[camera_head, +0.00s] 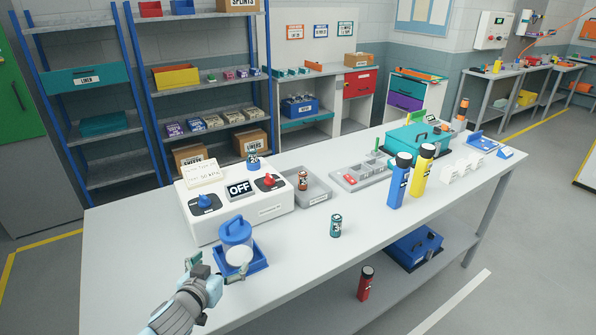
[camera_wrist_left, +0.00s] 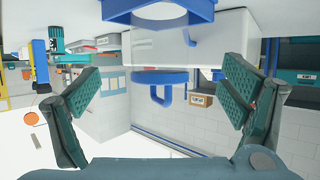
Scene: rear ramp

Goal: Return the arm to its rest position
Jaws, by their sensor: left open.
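My left gripper (camera_head: 216,269) is open at the near left of the workbench (camera_head: 300,250). Its fingers also show spread and empty in the left wrist view (camera_wrist_left: 163,95). Just beyond them stands a clear jar with a blue lid (camera_head: 236,229), upright on a blue tray (camera_head: 262,263). In the left wrist view, which looks upside down, the jar's blue lid (camera_wrist_left: 160,76) and the blue tray (camera_wrist_left: 204,12) lie ahead between the fingers. I see no contact with the jar. My right gripper is not in view.
A white box with knobs and an OFF sign (camera_head: 273,214) stands behind the jar. The bench's near middle is clear.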

